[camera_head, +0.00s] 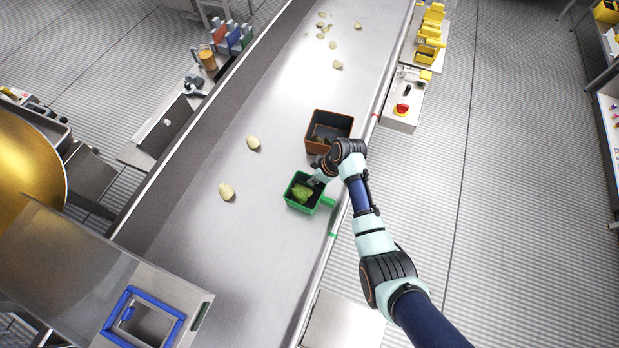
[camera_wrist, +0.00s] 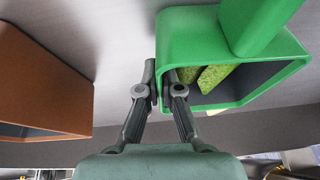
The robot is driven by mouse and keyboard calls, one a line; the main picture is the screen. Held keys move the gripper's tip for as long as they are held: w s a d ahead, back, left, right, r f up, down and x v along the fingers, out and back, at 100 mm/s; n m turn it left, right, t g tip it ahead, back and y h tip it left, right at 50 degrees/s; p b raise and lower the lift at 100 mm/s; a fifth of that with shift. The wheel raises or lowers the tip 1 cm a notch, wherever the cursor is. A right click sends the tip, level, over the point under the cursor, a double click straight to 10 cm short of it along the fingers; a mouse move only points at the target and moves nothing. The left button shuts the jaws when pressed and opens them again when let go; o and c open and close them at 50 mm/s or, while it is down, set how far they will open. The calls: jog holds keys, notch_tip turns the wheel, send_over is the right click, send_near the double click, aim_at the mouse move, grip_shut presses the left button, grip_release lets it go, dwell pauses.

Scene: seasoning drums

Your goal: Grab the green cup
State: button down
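The green cup (camera_head: 302,193) is a square, open-topped box with a side handle (camera_head: 327,202), and yellow-green pieces lie in it. In the head view it is at the right side of the grey belt; I cannot tell whether it touches the belt. My gripper (camera_head: 316,180) is at its upper right rim. In the wrist view, the fingers (camera_wrist: 161,85) are close together on either side of one wall of the green cup (camera_wrist: 185,22), one inside and one outside. They look closed on that wall.
A brown square box (camera_head: 331,119) stands on the belt (camera_head: 260,100) just above the green cup, close to my wrist. Several pale potato-like pieces (camera_head: 253,143) lie on the belt. A control box with a red button (camera_head: 402,109) stands beyond the belt's right edge. The belt left of the cup is mostly clear.

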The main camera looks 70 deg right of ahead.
jog(key=shift+r, duration=0.1)
notch_tip(320, 180, up, 20)
jog(key=p, duration=0.2)
